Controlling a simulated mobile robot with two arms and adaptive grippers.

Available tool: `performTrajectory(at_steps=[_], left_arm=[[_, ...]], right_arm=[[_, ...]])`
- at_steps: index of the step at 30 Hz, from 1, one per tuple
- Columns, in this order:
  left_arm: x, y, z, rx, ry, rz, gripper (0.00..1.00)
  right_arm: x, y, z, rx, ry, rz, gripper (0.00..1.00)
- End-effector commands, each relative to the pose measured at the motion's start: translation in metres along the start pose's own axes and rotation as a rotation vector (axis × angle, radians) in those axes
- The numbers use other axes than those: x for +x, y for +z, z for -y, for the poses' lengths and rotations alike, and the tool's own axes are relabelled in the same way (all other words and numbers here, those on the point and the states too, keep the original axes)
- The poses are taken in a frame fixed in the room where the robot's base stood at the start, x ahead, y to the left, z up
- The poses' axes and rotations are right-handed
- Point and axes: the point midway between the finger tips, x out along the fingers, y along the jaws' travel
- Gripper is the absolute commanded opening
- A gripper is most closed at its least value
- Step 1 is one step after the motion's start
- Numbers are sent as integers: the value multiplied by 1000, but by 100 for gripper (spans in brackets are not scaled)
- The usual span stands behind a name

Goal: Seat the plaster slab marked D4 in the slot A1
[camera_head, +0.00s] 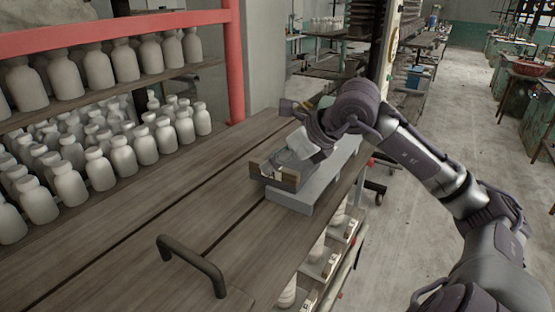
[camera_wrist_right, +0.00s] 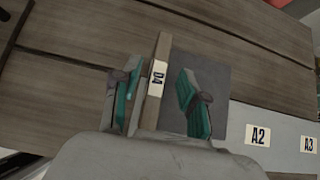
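The plaster slab D4 (camera_head: 264,167) has a grey face and a brown edge strip with a white label. It is at the near left end of the pale grey rack (camera_head: 325,187). In the wrist view the D4 strip of the slab (camera_wrist_right: 161,49) shows between the fingers. My right gripper (camera_head: 292,160) is over the slab, its teal-padded fingers (camera_wrist_right: 160,98) apart, with gaps beside the strip. I cannot tell whether a finger touches the slab. Labels A2 (camera_wrist_right: 257,136) and A3 (camera_wrist_right: 308,144) show on the rack; no A1 label shows. My left gripper is out of view.
The rack stands on a wooden bench (camera_head: 130,235) near its right edge. A dark curved handle (camera_head: 190,258) rises from the bench in front. Shelves of pale bottles (camera_head: 125,157) stand on the left behind a red frame (camera_head: 236,65). Bench boards left of the rack are clear.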

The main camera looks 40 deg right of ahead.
Motion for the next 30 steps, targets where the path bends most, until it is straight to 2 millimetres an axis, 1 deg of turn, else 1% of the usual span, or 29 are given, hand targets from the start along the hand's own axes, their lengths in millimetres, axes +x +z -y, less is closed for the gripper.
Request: performTrajectory(at_steps=[8,11,15,16,18,23,27,30], left_arm=[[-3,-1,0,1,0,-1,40],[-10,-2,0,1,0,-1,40],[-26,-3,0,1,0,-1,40],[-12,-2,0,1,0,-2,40],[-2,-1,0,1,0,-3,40],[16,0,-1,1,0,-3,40],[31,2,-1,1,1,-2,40],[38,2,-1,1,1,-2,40]], right_arm=[[-1,1,0,0,0,-1,43],[-5,5,0,0,1,-1,43],[-13,13,0,0,2,-1,43],[-13,8,0,-1,-2,2,43],[-22,6,1,-1,-4,4,43],[-51,5,1,-1,-5,5,43],[-81,5,1,-1,-5,6,43],[-101,6,1,0,-5,4,43]])
